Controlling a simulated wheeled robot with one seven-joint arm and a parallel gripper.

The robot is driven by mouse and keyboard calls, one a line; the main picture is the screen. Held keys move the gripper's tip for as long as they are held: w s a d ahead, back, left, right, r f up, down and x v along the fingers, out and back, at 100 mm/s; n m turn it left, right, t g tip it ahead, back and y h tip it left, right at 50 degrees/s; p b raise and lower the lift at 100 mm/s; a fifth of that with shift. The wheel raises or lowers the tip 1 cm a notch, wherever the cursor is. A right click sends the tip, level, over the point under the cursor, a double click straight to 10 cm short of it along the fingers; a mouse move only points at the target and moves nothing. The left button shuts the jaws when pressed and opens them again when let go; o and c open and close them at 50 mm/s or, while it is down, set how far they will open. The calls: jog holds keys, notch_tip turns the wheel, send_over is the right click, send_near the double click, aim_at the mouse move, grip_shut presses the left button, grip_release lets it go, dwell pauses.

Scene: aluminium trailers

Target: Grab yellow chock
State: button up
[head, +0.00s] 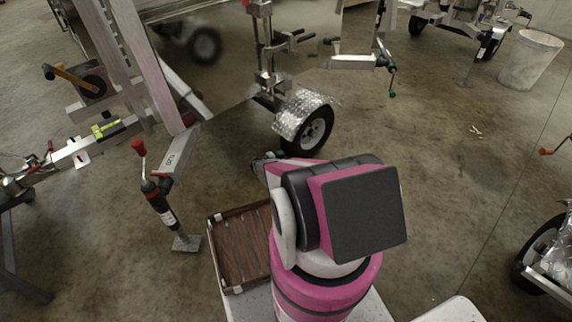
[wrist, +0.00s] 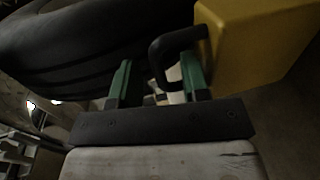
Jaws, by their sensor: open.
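The yellow chock (wrist: 255,42) fills the upper right of the wrist view. Its black handle (wrist: 160,62) sticks out to the left from its side. My gripper (wrist: 157,78) is open, with its two green fingers apart. The handle's outer bend shows in the gap between the fingers, and the right finger overlaps the handle's loop, close to the chock. I cannot tell whether a finger touches the handle. In the head view I do not make out the chock, and my own arm covers much of the area near the gripper.
A black tyre (wrist: 75,50) lies close to the left finger in the wrist view. In the head view a trailer wheel (head: 316,130) under a metal fender (head: 300,112) stands beyond my arm. A jack (head: 160,205) stands at left. Open floor (head: 450,190) lies at right.

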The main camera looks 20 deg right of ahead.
grip_shut()
dwell(1.3)
